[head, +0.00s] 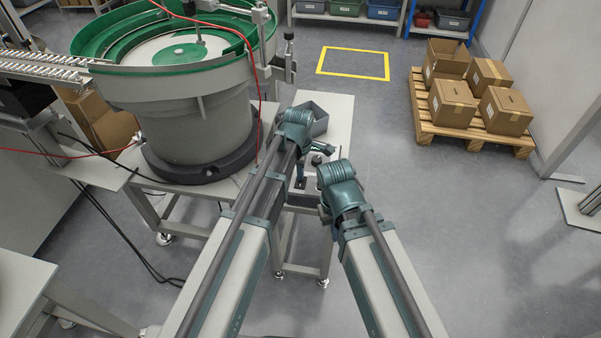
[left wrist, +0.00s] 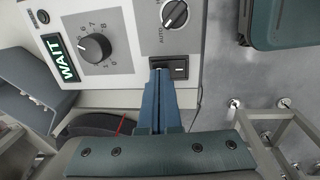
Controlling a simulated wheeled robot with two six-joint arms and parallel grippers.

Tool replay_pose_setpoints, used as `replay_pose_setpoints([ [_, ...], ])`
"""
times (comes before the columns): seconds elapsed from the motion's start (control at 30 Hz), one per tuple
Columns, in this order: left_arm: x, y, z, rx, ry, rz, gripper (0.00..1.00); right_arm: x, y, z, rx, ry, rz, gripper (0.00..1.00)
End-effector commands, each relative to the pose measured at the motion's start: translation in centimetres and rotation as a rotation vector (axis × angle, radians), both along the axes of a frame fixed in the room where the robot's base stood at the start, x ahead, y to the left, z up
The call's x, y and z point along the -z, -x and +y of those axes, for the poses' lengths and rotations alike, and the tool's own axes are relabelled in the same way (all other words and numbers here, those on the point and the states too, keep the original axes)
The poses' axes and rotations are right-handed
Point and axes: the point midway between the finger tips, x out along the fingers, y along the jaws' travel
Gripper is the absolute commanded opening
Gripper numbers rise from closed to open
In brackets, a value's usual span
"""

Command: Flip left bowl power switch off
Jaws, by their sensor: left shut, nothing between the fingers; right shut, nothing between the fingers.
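The power switch (left wrist: 181,67) is a black rocker in a dark frame on the pale control box (left wrist: 120,62), seen in the left wrist view. The shut blue fingers of my left gripper (left wrist: 160,74) are at the switch's left part and cover some of it. I cannot tell whether they touch it. In the head view my left gripper (head: 300,183) points down by the box, which is mostly hidden by my arms. My right gripper (head: 325,213) is small and partly hidden, lower and to the right. The bowl feeder (head: 195,125), with a green-lined bowl, stands at the left.
The box also carries a lit WAIT display (left wrist: 60,58), a numbered dial (left wrist: 95,47) and a selector knob (left wrist: 174,14). A grey open bin (head: 318,121) is behind my left arm. Cartons on a pallet (head: 480,137) stand far right. The floor between is clear.

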Motion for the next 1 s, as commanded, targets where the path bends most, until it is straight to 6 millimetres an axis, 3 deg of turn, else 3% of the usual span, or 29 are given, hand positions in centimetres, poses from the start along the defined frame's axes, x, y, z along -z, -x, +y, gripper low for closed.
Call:
replay_pose_setpoints([
  [0.47, 0.4, -0.1, 0.0, 0.0, 0.0, 0.0, 0.0, 0.4, 0.0, 0.0, 0.0, 0.0, 0.0, 0.0],
  [1.0, 0.0, 1.5, 0.2, 0.0, 0.0, 0.002, 0.0, 0.0, 0.0, 0.0, 0.0, 0.0, 0.0, 0.0],
])
